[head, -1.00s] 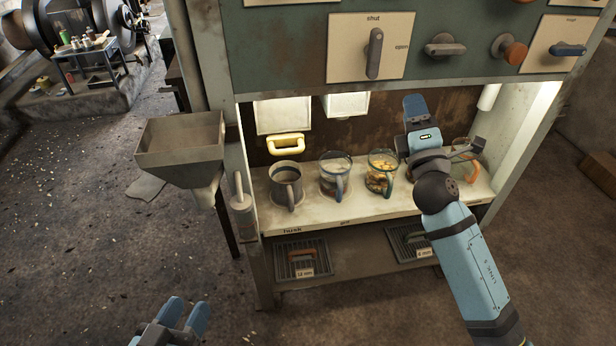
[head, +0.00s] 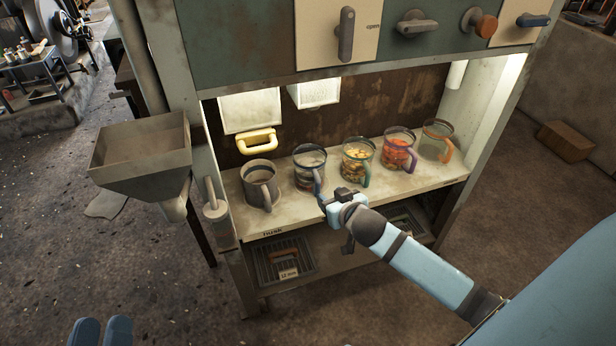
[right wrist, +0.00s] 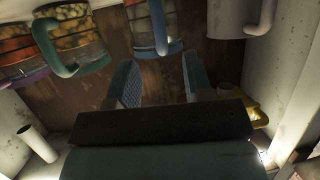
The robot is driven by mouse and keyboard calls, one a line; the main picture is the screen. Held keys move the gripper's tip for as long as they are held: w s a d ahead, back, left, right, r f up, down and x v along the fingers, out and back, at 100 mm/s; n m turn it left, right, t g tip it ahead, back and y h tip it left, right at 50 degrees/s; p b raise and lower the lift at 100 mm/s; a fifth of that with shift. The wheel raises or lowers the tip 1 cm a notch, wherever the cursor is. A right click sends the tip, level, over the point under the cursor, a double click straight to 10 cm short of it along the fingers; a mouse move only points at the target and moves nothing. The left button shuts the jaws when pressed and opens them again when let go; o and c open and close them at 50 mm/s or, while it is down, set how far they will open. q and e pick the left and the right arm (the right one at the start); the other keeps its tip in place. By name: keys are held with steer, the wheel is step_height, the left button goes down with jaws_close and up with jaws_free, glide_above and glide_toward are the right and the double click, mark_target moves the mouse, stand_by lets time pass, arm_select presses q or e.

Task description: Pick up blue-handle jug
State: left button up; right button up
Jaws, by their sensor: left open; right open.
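The blue-handle jug (head: 308,162) is clear with dark contents and stands upright on the shelf, second from the left in the head view. My right gripper (head: 330,200) is just in front of it, near its blue handle. In the right wrist view, which looks upside down, the blue handle and jug (right wrist: 151,32) lie beyond the open, empty fingers (right wrist: 160,80). In the head view the right fingertips are hard to make out. My left gripper (head: 102,331) is open and empty at the bottom left edge, far from the jug.
A grey jug (head: 261,178) stands left of it. Jugs with green (head: 357,155), purple (head: 398,145) and orange (head: 436,138) handles stand to the right on the shelf (head: 292,217). A yellow handle (head: 257,140) juts out behind. A hopper (head: 140,155) is at the left.

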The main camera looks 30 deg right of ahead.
mark_target(319, 189)
steer(key=x, duration=0.3)
steer(key=shift+b, duration=0.3)
steer(key=b+x, duration=0.2)
steer(key=x, duration=0.2)
steer(key=shift+w+f, duration=0.1)
steer(key=shift+w, duration=0.05)
steer(key=shift+w+f, duration=0.15)
steer(key=shift+w, duration=0.35)
arm_select(q)
steer(key=f, duration=0.1)
steer(key=f+g, duration=0.1)
steer(key=f, duration=0.1)
steer(key=shift+d+f, duration=0.25)
steer(key=shift+f, duration=0.1)
arm_select(e)
jaws_close()
